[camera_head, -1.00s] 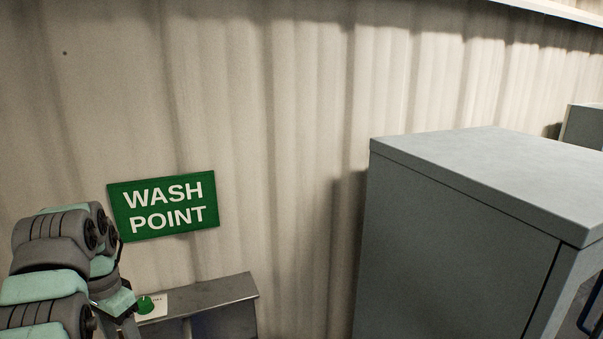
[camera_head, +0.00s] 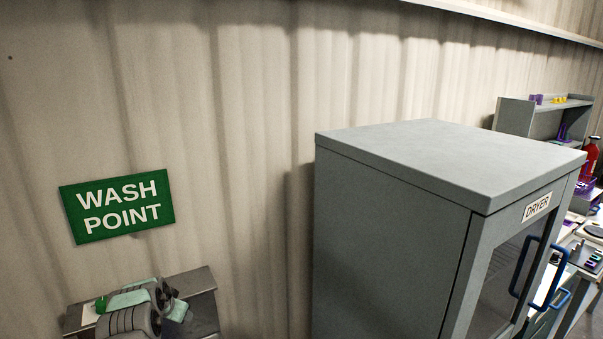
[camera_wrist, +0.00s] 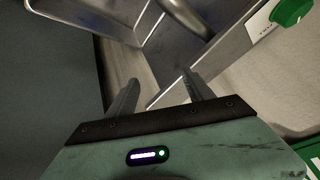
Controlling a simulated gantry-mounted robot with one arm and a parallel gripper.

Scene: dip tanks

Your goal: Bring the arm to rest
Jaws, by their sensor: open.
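My arm shows at the lower left of the head view, in front of the wash point's metal ledge (camera_head: 203,300). The gripper's fingers are hidden there. In the wrist view my gripper (camera_wrist: 160,92) has its two fingers apart with nothing between them. Beyond the fingers is the inside of a metal basin (camera_wrist: 190,55). No finger clearly touches it.
A grey dryer cabinet (camera_head: 390,230) with a blue door handle stands to the right. A green WASH POINT sign (camera_head: 117,206) hangs on the corrugated wall. A green knob (camera_wrist: 290,12) sits beside the basin. A shelf (camera_head: 515,118) and red extinguisher (camera_head: 591,155) are far right.

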